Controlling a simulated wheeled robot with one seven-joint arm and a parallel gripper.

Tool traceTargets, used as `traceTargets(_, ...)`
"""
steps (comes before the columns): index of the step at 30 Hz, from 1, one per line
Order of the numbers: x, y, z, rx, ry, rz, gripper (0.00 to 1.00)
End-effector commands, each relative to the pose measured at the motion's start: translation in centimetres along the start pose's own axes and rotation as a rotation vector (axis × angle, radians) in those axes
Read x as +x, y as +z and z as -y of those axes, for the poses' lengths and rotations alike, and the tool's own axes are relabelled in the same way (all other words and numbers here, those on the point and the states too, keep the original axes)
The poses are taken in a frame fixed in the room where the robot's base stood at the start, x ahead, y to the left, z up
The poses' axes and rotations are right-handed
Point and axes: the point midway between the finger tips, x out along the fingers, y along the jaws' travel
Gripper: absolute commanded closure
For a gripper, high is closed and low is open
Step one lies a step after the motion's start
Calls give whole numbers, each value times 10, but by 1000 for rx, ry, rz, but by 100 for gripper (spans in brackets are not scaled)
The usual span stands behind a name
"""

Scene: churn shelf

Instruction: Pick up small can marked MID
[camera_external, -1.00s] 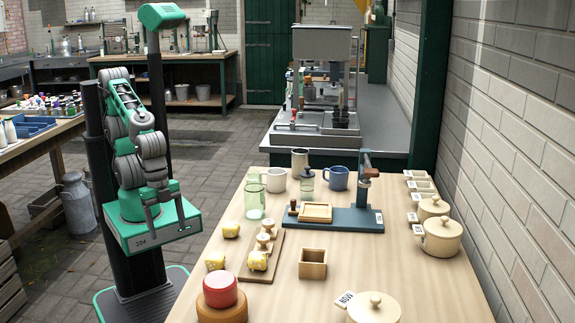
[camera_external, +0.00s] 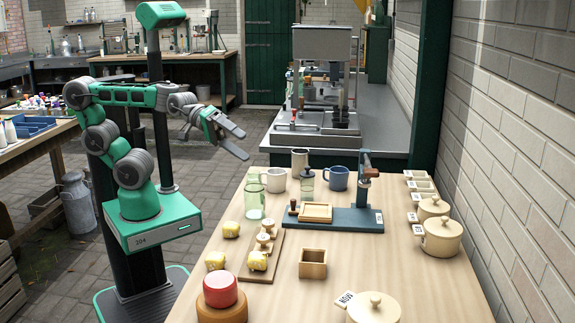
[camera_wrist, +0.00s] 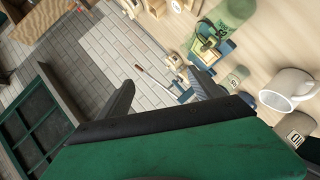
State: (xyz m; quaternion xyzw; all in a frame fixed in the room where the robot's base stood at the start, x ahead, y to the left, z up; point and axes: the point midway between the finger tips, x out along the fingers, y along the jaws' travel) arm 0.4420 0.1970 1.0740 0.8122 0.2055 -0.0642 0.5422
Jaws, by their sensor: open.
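I cannot pick out a small can with a readable MID mark. Candidates are the cream lidded pots at the right edge of the table: a nearer pot (camera_external: 441,238) and a smaller pot (camera_external: 432,209) behind it, each by a small white tag too small to read. A larger lidded pot (camera_external: 374,309) stands at the front, cut by the frame, beside a tag (camera_external: 345,299) that seems to read NOW. My gripper (camera_external: 240,143) is open and empty, in the air beyond the table's far left corner. In the wrist view its two fingers (camera_wrist: 161,80) are spread apart.
A blue press (camera_external: 350,217) stands mid-table, with a white mug (camera_external: 274,180), a blue mug (camera_external: 337,178) and a green glass (camera_external: 255,201) near it. A red tin (camera_external: 220,290), yellow lumps and a wooden box (camera_external: 312,264) are nearer. The front right table surface is mostly clear.

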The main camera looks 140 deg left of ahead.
Motion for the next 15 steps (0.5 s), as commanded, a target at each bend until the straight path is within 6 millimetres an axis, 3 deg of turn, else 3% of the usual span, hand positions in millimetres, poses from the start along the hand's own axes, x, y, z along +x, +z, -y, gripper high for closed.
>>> traceTargets(3,4,-31,1,-159,59,-47,24)
traceTargets(8,30,-52,16,-393,134,-35,24)
traceTargets(11,42,-70,31,-571,191,-42,24)
traceTargets(15,50,-107,67,-903,300,-91,24)
